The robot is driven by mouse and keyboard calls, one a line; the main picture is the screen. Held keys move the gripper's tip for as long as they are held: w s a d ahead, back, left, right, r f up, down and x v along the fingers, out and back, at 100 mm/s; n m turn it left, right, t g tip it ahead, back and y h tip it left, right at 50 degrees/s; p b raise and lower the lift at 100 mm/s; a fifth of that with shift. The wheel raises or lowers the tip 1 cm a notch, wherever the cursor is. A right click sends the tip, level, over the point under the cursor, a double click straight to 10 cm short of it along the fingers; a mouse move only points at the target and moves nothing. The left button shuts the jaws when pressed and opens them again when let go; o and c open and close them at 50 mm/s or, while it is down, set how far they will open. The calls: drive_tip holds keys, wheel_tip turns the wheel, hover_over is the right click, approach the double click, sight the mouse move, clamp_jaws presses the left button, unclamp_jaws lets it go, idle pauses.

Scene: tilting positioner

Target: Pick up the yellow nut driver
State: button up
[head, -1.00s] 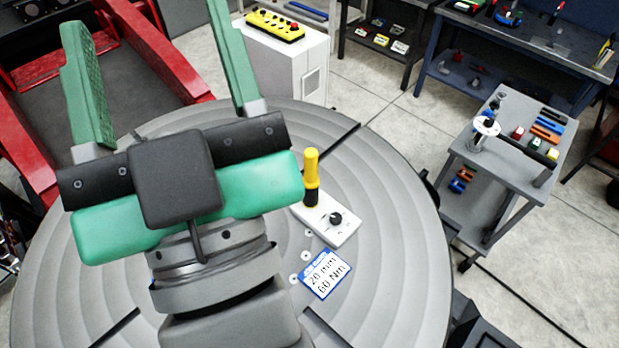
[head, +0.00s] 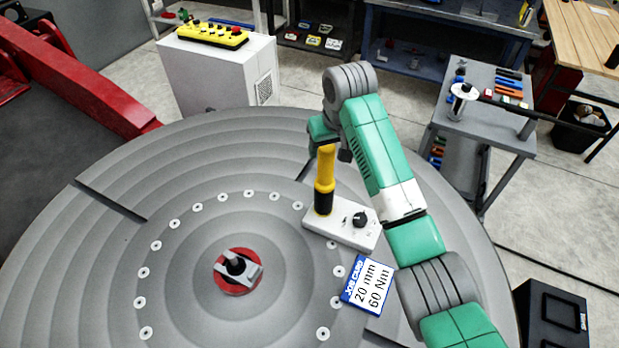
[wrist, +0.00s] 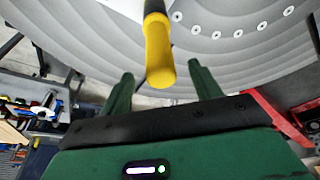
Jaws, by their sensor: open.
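The yellow nut driver (head: 325,172) stands upright in the head view, its black lower part in a white block with a black knob (head: 352,228) on the round grey table. In the wrist view the yellow handle (wrist: 159,58) hangs into the picture from the top, between and beyond the two green fingers. My gripper (wrist: 160,82) is open and empty, its fingers apart on either side of the handle's line. In the head view my gripper (head: 318,135) is behind the driver's top, partly hidden by it and by my arm. I cannot tell whether it touches the handle.
A job card (head: 367,285) reading 20 mm, 60 Nm lies beside the block. A red disc with a grey fitting (head: 238,271) sits at the table's centre. A white cabinet with a yellow button box (head: 212,35) stands behind. A grey cart (head: 480,115) stands at right.

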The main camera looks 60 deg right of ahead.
sight(325, 158)
drive_tip(key=shift+x, duration=1.1)
drive_tip(key=x, duration=0.5)
drive_tip(key=shift+w+d, duration=0.15)
drive_tip(key=shift+d, duration=0.05)
drive_tip(key=shift+r, duration=0.1)
drive_tip(key=c, duration=1.2)
